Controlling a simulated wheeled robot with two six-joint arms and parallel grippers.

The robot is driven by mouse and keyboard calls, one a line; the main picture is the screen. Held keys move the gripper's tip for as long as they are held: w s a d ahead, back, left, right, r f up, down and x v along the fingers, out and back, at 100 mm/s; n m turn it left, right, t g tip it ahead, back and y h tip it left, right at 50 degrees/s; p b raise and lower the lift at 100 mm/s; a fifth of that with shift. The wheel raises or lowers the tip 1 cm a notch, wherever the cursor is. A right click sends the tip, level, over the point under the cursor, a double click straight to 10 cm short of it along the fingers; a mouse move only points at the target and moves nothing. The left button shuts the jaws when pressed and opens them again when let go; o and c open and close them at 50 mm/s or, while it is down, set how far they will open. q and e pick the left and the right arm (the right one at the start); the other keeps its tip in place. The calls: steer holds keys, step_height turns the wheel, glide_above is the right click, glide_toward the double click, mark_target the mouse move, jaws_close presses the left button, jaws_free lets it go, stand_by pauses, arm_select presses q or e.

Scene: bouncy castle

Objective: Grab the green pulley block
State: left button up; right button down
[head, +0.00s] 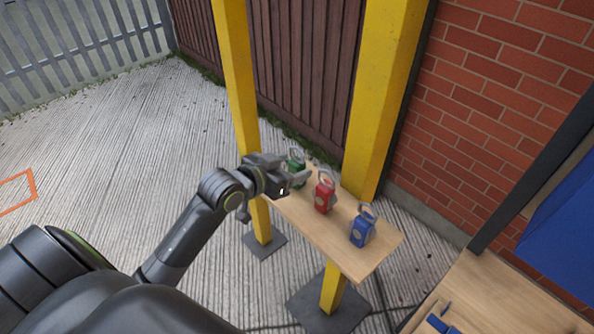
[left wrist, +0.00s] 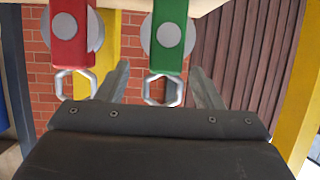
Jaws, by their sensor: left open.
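The green pulley block (head: 295,163) stands on a wooden shelf (head: 340,252), at its far end and partly hidden by my left gripper (head: 293,172). In the left wrist view the green pulley block (left wrist: 170,45) appears upside down, with a grey round disc on its face and a metal loop. There the loop lies between the two spread fingers of my left gripper (left wrist: 160,72). The gripper is open; I cannot tell whether a finger touches the block. My right gripper is not in view.
A red pulley block (head: 324,196) stands beside the green one, and a blue one (head: 363,229) nearer the shelf's front end. Two yellow posts (head: 378,90) (head: 236,70) flank the shelf. A brick wall (head: 480,100) is at the right; open ground lies left.

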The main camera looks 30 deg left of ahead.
mark_target(296, 163)
arm_select(q)
steer(key=shift+a+p+x, duration=0.15)
steer(key=shift+p+x, duration=0.2)
steer(key=shift+x, duration=0.95)
steer(key=shift+a+p+x, duration=0.1)
steer(key=shift+p+x, duration=0.25)
steer(key=shift+x, duration=0.95)
steer(key=c, duration=1.2)
